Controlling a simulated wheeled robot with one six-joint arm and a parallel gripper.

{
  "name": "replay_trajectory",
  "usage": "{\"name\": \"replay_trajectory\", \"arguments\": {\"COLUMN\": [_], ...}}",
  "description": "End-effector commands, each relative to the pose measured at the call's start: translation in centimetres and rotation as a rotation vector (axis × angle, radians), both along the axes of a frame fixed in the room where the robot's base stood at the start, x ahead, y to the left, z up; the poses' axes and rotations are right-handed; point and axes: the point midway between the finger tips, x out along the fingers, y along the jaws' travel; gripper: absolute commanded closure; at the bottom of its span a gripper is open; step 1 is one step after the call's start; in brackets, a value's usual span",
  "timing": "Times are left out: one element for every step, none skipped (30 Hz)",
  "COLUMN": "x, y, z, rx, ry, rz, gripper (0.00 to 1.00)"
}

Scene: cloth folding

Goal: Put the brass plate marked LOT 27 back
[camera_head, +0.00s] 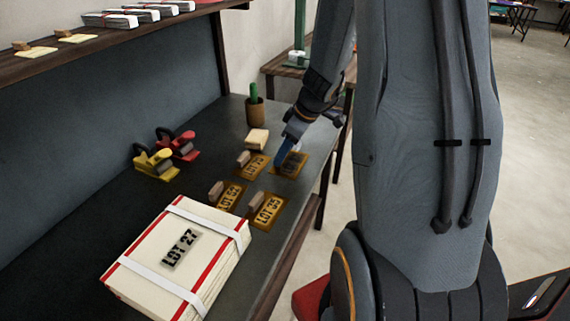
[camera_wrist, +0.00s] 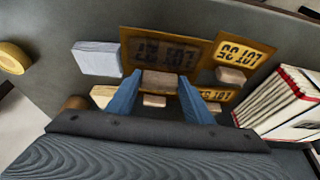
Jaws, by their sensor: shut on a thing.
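Several brass plates with wooden grips lie on the dark bench. My gripper (camera_head: 287,160) points down at the far right plate (camera_head: 291,170). In the wrist view, my blue fingers (camera_wrist: 160,95) are shut on the wooden grip (camera_wrist: 160,80) of this plate (camera_wrist: 160,50). Its lettering is upside down and partly unclear; it appears to read LOT 27. The LOT 35 plate (camera_head: 267,212) lies close by, and two more plates lie to the left (camera_head: 230,196). I cannot tell whether the held plate touches the bench. A strapped cream bundle (camera_head: 150,240) is labelled LOT 27.
Red and yellow clamp-like tools (camera_head: 155,165) stand at the back left. A pale block (camera_wrist: 97,58) lies beside the held plate. A shelf (camera_head: 100,45) with stacks hangs above.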

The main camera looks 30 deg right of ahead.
Motion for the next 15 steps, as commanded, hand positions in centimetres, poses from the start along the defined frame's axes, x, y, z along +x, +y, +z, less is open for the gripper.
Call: {"name": "replay_trajectory", "arguments": {"x": [0.0,0.0,0.0,0.0,0.0,0.0,-0.1,-0.1,-0.1,-0.1,-0.1,-0.1,-0.1,-0.1,0.0], "y": [0.0,0.0,0.0,0.0,0.0,0.0,0.0,0.0,0.0,-0.1,-0.1,-0.1,-0.2,-0.2,-0.2], "z": [-0.5,-0.7,-1.0,-1.2,-1.5,-2.0,-2.5,-3.0,-3.6,-4.0,-4.3,-4.7,-4.9,-5.1,-5.2], "rx": [0.001,0.001,0.001,0.001,0.001,0.001,0.002,0.001,0.002,0.003,0.002,0.001,0.001,0.0,0.0], "ry": [0.001,0.001,0.001,0.001,0.001,0.001,0.003,0.004,0.003,0.002,0.002,0.001,0.001,0.0,0.0], "rz": [-0.001,-0.001,0.0,-0.001,-0.001,-0.001,-0.002,-0.003,-0.003,-0.003,-0.003,-0.004,-0.004,-0.004,-0.004], "gripper": [0.85,0.85,0.85,0.85,0.85,0.85,0.85,0.85,0.85,0.85,0.85,0.85,0.85,0.85,0.85]}}
